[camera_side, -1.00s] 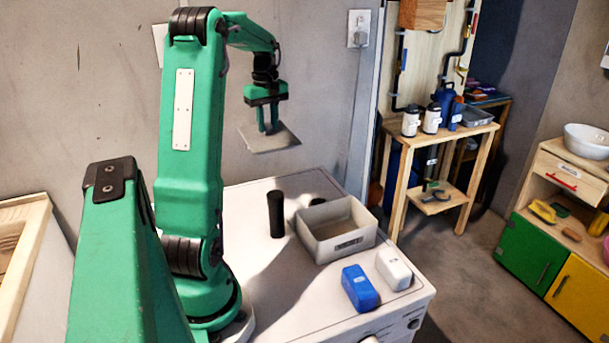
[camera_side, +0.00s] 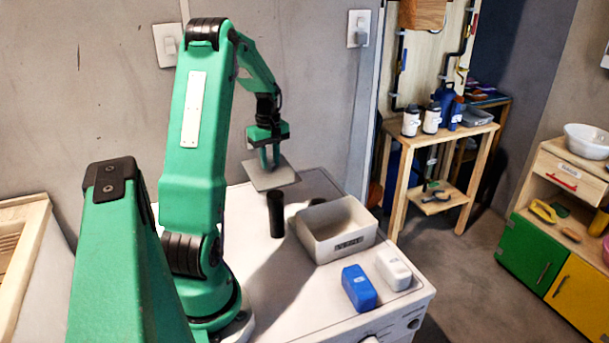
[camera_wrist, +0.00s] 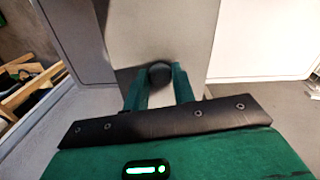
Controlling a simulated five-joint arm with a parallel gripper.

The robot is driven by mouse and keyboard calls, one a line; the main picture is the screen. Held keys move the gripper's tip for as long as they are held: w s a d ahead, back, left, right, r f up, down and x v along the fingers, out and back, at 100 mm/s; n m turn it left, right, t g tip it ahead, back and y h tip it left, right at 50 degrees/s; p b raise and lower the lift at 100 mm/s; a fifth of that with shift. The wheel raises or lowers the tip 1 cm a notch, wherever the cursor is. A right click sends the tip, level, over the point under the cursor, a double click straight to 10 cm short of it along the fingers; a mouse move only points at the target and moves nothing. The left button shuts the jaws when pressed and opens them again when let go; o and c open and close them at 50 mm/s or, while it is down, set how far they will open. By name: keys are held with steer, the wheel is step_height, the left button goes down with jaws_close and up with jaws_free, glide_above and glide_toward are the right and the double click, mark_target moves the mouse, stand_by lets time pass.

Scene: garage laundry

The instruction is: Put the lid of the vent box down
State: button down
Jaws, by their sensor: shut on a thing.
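My gripper (camera_side: 270,158) is shut on the lid (camera_side: 285,177), a flat, pale grey square plate. It holds the lid in the air above the back of the white machine top, behind the black cylinder. In the wrist view the fingers (camera_wrist: 158,88) close on a round dark knob on the lid (camera_wrist: 170,28). The vent box (camera_side: 352,247) is an open-topped, pale box with a dark label on its front. It stands on the machine top to the right of the lid, its top uncovered.
A black cylinder (camera_side: 275,214) stands left of the box, close below the lid. A blue block (camera_side: 359,289) and a white block (camera_side: 393,270) lie in front of the box. The white machine top (camera_side: 275,290) is clear at front left.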

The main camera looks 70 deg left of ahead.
mark_target(271, 170)
steer(key=shift+f, duration=1.6)
steer(key=shift+f, duration=0.1)
steer(key=shift+f, duration=1.75)
steer(key=shift+f, duration=0.15)
steer(key=c, duration=1.2)
jaws_free()
steer(key=shift+o, duration=0.2)
step_height(271, 170, up, 12)
steer(key=shift+r, duration=0.15)
